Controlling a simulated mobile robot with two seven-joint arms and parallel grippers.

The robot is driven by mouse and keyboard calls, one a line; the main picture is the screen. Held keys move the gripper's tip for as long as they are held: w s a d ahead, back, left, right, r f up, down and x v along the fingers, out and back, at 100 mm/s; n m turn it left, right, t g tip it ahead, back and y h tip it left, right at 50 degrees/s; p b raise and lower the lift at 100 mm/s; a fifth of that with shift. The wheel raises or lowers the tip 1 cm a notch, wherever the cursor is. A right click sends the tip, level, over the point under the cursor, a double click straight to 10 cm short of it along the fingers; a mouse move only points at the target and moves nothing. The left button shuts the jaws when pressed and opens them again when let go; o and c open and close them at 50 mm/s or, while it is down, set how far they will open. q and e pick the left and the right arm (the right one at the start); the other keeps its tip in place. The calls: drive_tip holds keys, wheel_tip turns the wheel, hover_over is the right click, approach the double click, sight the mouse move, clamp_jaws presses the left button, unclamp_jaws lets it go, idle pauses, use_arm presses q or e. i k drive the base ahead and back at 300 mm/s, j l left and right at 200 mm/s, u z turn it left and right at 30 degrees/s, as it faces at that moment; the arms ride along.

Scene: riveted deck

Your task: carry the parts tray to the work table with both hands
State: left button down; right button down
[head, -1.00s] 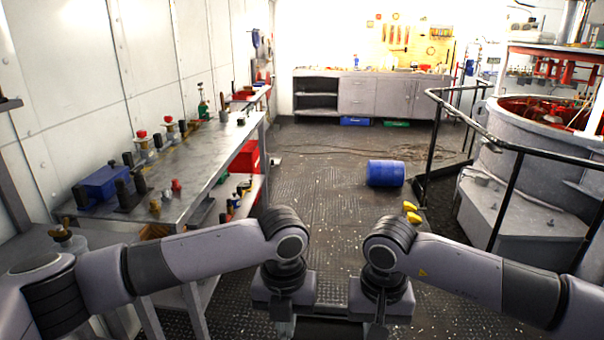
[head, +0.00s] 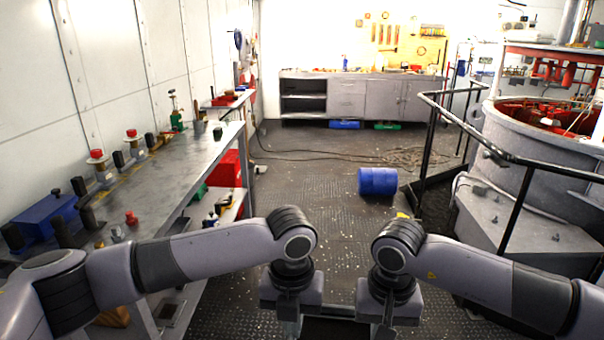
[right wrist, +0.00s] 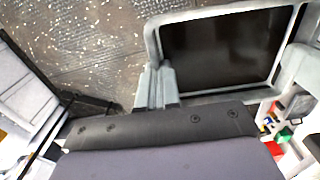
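The parts tray (head: 335,329) shows in the head view as a dark strip between my two grippers at the bottom edge; most of it is cut off. In the right wrist view its grey rim (right wrist: 154,42) surrounds a dark inside, and I see no parts in it. My right gripper (right wrist: 156,88) is shut on the near side of the tray; in the head view it points down at the bottom (head: 384,330). My left gripper (head: 290,328) is at the opposite side, shut on the tray, with its fingertips partly cut off. The tray hangs above the floor.
A long metal table (head: 165,185) with a blue box (head: 45,222) and fittings stands close on the left. A grey workbench (head: 345,97) stands at the back. A blue barrel (head: 378,181) lies ahead. A black railing (head: 515,185) bounds the right. Open floor lies between.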

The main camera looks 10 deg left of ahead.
sight(140, 201)
drive_tip(key=i+z, duration=0.15)
drive_tip(key=i, duration=1.2)
drive_tip(key=i+u, duration=0.25)
drive_tip(key=i, duration=0.4)
drive_tip(key=i+u, duration=0.65)
drive_tip(key=u, duration=0.15)
drive_tip(key=i+l+u, duration=0.1)
drive_tip(key=u, duration=0.2)
drive_tip(key=i+u, duration=0.2)
drive_tip(key=u, duration=0.15)
drive_tip(key=i+u, duration=0.55)
drive_tip(key=j+u, duration=0.1)
drive_tip(key=u, duration=0.15)
drive_tip(key=i+u, duration=0.1)
drive_tip(key=u, duration=0.2)
